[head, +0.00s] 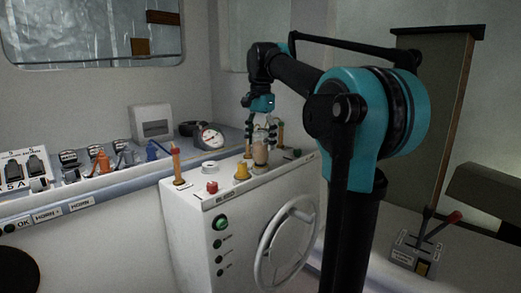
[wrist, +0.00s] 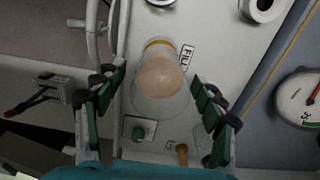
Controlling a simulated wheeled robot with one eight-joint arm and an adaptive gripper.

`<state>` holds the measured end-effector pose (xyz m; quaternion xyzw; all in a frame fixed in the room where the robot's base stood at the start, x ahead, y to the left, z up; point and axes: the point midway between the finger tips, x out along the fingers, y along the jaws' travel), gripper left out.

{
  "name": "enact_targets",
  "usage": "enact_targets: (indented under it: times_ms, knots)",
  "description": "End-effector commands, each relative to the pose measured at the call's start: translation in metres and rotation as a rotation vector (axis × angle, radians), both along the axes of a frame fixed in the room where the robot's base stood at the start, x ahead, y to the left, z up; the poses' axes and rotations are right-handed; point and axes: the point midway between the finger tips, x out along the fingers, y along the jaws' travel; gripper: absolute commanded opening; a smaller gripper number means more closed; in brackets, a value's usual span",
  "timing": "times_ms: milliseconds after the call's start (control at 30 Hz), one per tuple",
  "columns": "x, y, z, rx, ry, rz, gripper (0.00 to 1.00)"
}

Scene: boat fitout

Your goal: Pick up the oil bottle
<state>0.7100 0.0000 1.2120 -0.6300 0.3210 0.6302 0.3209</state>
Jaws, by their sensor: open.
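The likely oil bottle (head: 260,154), a small translucent vessel with tan contents, stands upright on top of the white console (head: 200,195), near its back right. In the wrist view the bottle (wrist: 158,82) is seen from above, with a round tan middle and a clear wider outline. My gripper (head: 262,140) points down over it in the head view. In the wrist view my gripper (wrist: 158,88) is open, with one green-padded finger on each side of the bottle. Gaps show between the fingers and the bottle.
A yellow knob (head: 242,172), a red button (head: 212,187) and an orange-handled lever (head: 176,165) are on the console top. A handwheel (head: 286,243) is on the console front.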

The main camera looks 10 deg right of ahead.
Motion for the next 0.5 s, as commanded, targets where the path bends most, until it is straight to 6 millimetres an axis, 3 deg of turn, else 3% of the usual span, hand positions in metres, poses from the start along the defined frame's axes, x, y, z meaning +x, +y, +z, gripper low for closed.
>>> enact_targets:
  times_ms: [300,500]
  knots:
    - [-0.0002,0.0000,-0.0060,0.000,0.000,0.000,0.70]
    - [-0.0002,0.0000,-0.0058,0.000,0.000,0.000,0.45]
